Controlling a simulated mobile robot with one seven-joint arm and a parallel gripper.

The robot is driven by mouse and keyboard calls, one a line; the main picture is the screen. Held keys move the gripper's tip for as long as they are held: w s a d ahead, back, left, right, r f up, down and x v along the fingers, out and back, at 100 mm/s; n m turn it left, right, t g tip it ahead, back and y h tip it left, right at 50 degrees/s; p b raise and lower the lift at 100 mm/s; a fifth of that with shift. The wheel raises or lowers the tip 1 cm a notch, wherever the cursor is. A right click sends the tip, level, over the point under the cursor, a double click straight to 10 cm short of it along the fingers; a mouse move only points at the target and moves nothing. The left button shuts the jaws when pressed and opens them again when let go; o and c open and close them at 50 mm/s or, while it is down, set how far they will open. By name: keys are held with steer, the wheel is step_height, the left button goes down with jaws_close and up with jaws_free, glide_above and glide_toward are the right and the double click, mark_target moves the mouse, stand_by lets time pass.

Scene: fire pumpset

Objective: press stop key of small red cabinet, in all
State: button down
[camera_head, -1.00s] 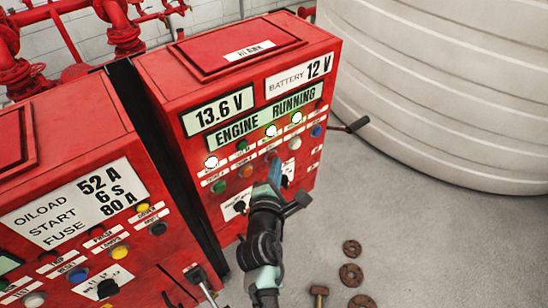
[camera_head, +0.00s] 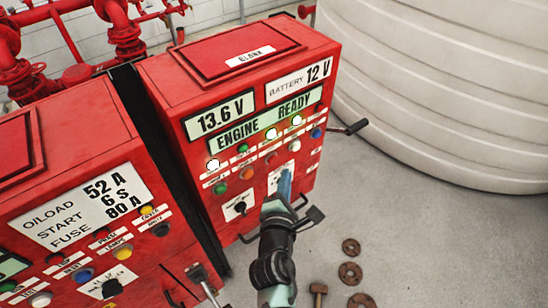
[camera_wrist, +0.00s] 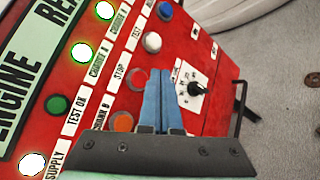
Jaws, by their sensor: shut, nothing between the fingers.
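The small red cabinet (camera_head: 240,75) stands in the middle of the head view, and its display (camera_head: 252,124) reads "ENGINE READY". The stop key (camera_head: 271,157) is a round red button in the lower button row. In the wrist view, the stop key (camera_wrist: 135,80) sits beside the "STOP" label, just left of the blue fingertips. My gripper (camera_head: 286,172) is shut and empty, with its tips just below and right of the key. In the wrist view, my gripper (camera_wrist: 159,76) leaves most of the key uncovered. I cannot tell how far the tips are from the panel.
Other buttons, including an orange one (camera_head: 247,173) and a white one (camera_head: 295,145), flank the key. A rotary switch (camera_wrist: 194,89) lies right of the fingers. Another red cabinet (camera_head: 70,150) stands left. A white tank (camera_head: 430,80) is behind right.

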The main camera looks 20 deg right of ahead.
steer(key=s, duration=0.1)
steer(key=s+d, duration=0.1)
steer(key=s, duration=0.1)
steer(key=shift+p, duration=0.4)
steer(key=shift+w, duration=0.1)
stand_by(0.4)
